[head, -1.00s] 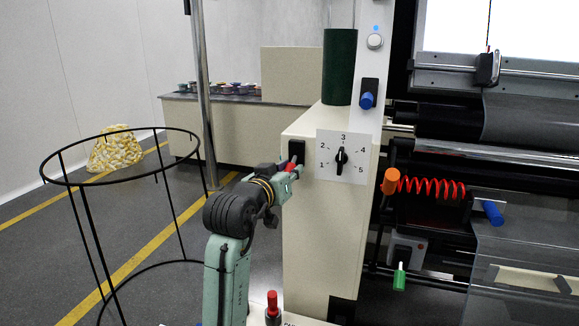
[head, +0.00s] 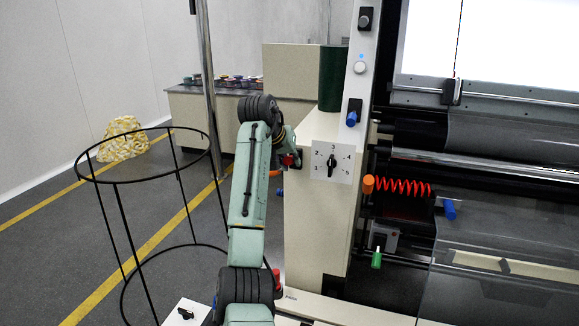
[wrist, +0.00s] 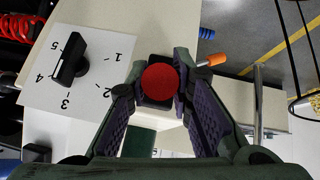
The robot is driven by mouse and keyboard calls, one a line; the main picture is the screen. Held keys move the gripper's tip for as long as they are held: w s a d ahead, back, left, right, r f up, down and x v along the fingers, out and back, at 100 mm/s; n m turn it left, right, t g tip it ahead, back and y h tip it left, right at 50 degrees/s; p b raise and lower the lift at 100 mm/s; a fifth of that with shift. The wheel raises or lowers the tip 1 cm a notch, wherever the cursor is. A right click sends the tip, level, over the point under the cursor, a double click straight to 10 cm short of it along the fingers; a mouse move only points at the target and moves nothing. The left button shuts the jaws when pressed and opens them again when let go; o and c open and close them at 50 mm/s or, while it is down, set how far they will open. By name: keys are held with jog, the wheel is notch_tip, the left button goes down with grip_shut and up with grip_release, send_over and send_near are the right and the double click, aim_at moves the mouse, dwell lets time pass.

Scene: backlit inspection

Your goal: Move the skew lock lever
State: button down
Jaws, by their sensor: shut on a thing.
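A red round-ended lever (wrist: 160,84) stands on a dark base in the wrist view, end-on to the camera. My gripper (wrist: 160,70) has its two purple-padded fingers on either side of it, shut on it near the base. In the head view my gripper (head: 290,160) is at the left edge of the cream machine column, with a bit of red (head: 287,161) showing. No label naming the lever is legible.
A numbered dial (head: 331,162) sits right of my gripper. Blue (head: 353,112), orange (head: 368,184) and green (head: 377,259) handles and a red coil (head: 405,187) are on the machine.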

jog(key=shift+w+d+r+g+y, duration=0.1)
jog(key=shift+w+r+g+y, duration=0.15)
jog(key=shift+r+g, duration=0.45)
jog(key=shift+f+g, duration=0.2)
jog(key=shift+g, duration=0.1)
jog(key=c, duration=1.4)
grip_release()
jog(key=v, duration=1.2)
jog(key=shift+d, duration=0.1)
jog(key=shift+w, duration=0.1)
